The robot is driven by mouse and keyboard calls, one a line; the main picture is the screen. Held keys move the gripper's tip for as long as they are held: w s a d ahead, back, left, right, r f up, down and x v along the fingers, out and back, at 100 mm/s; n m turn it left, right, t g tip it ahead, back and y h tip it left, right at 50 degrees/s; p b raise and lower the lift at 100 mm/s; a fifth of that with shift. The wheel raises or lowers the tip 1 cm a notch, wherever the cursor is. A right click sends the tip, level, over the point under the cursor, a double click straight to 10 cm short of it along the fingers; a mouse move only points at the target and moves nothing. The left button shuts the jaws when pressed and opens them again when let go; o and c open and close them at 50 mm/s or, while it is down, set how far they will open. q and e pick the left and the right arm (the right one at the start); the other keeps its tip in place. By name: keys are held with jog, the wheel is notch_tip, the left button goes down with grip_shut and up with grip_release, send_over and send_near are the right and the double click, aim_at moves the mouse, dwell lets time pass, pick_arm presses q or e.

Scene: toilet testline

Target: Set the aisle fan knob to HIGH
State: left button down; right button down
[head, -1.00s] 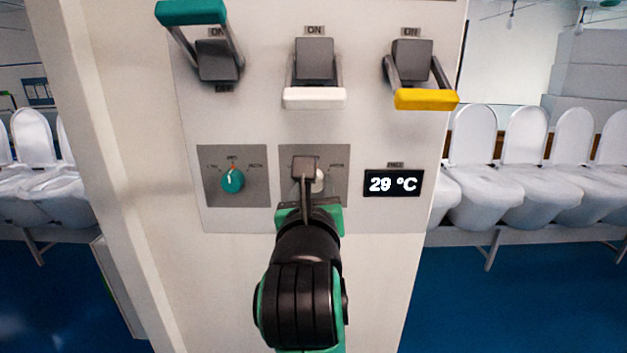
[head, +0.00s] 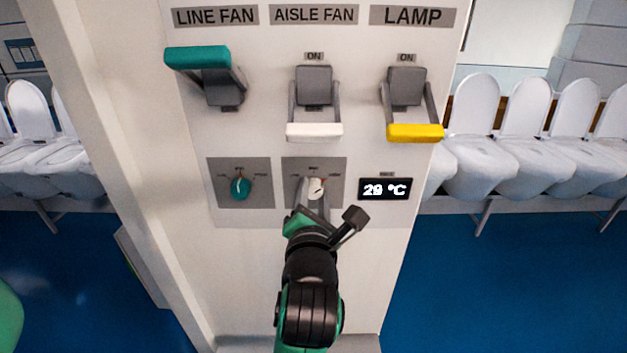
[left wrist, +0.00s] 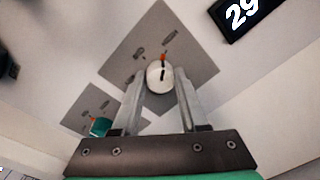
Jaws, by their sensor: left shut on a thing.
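The aisle fan knob (head: 315,188) is white with an orange-tipped pointer, on a grey plate (head: 335,165) below the AISLE FAN sign (head: 314,15). Its pointer leans to the upper right of the panel; the small dial labels are too blurred to read. My left gripper (head: 313,192) comes from below and is shut on this knob. In the left wrist view, the two fingers of the gripper (left wrist: 160,85) stand on either side of the white knob (left wrist: 158,82), with the pointer straight up between them.
The teal line fan knob (head: 240,188) sits close to the left. A display (head: 385,189) is close to the right. Above are teal (head: 198,58), white (head: 314,131) and yellow (head: 414,133) lever handles. Rows of toilets (head: 475,130) stand beyond the panel.

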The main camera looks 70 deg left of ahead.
pick_arm(q)
jog(key=shift+r+m, duration=0.1)
jog(key=shift+m, duration=0.4)
jog(key=shift+p, duration=0.3)
jog(key=shift+c, duration=2.2)
grip_release()
jog(key=shift+d, duration=0.15)
jog(key=b+v, duration=0.2)
jog(key=v, duration=0.9)
jog(key=shift+d, duration=0.2)
jog(key=shift+s, duration=0.1)
